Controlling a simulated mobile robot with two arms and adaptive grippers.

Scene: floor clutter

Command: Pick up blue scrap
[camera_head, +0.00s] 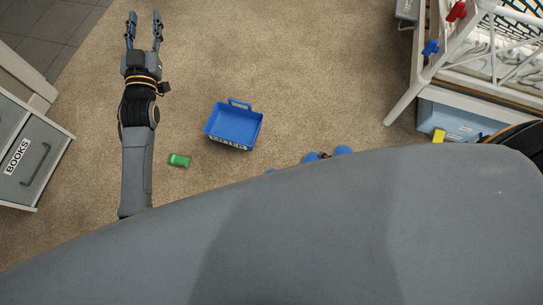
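My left gripper (144,20) is at the upper left in the head view, its two fingers apart and pointing to the top of the picture. Nothing shows between them, and it is over bare carpet. Small blue pieces (311,157) lie on the floor below the middle, partly hidden behind the large grey part of my body. Another blue piece (342,150) is just right of them, with a dark bit between. I cannot tell which one is the blue scrap. The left gripper is well away from them. My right gripper is not in view.
A blue open bin (246,105) with a handle and label stands mid-floor. A green block (179,160) lies left of it. A drawer cabinet marked BOOKS (36,150) is at left. A white rack (402,101) with a yellow item (439,135) is at right. Carpet above the bin is clear.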

